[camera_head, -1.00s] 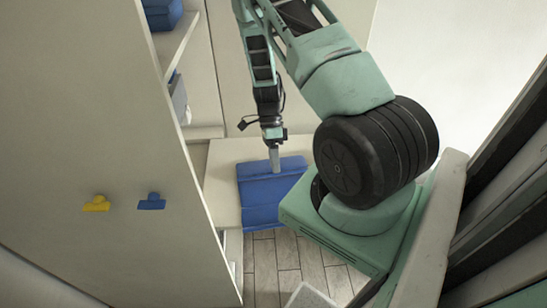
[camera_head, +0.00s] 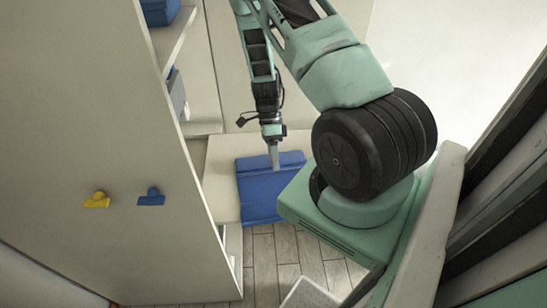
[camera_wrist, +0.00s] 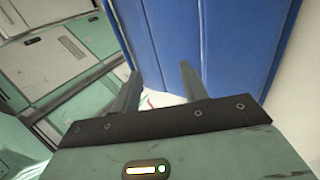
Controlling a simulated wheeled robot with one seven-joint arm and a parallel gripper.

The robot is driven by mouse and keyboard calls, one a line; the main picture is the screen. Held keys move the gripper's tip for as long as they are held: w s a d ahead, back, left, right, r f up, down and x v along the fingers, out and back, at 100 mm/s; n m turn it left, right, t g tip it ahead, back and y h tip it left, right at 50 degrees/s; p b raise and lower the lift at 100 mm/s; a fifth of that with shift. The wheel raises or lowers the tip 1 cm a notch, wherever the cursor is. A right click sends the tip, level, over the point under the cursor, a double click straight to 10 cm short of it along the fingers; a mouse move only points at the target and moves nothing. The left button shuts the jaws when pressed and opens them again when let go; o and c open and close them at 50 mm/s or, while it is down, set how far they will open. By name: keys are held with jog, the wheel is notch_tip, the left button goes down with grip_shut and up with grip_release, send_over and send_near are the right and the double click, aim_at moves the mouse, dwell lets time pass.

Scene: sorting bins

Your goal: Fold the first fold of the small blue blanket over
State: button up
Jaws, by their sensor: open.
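The small blue blanket (camera_head: 262,190) lies on a pale surface in the head view, with crease lines across it. Part of it is hidden behind my arm's green base. In the wrist view the blue blanket (camera_wrist: 205,40) fills the upper middle, with lengthwise creases. My gripper (camera_head: 274,163) is over the blanket's far part in the head view. In the wrist view my gripper (camera_wrist: 157,80) is open, its two fingers apart at the blanket's near edge with nothing seen held between them. I cannot tell whether the fingers touch the cloth.
A tall pale panel (camera_head: 95,130) stands at the left, with a yellow clip (camera_head: 97,199) and a blue clip (camera_head: 151,197) on it. Shelves behind it hold a blue item (camera_head: 160,11). The pale tabletop (camera_head: 221,185) is bare left of the blanket. Tiled floor (camera_head: 287,262) lies in front.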

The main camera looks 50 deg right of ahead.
notch_tip(320, 180, up, 9)
jog(key=p, duration=0.7)
jog(key=shift+s, duration=0.1)
dwell(0.6)
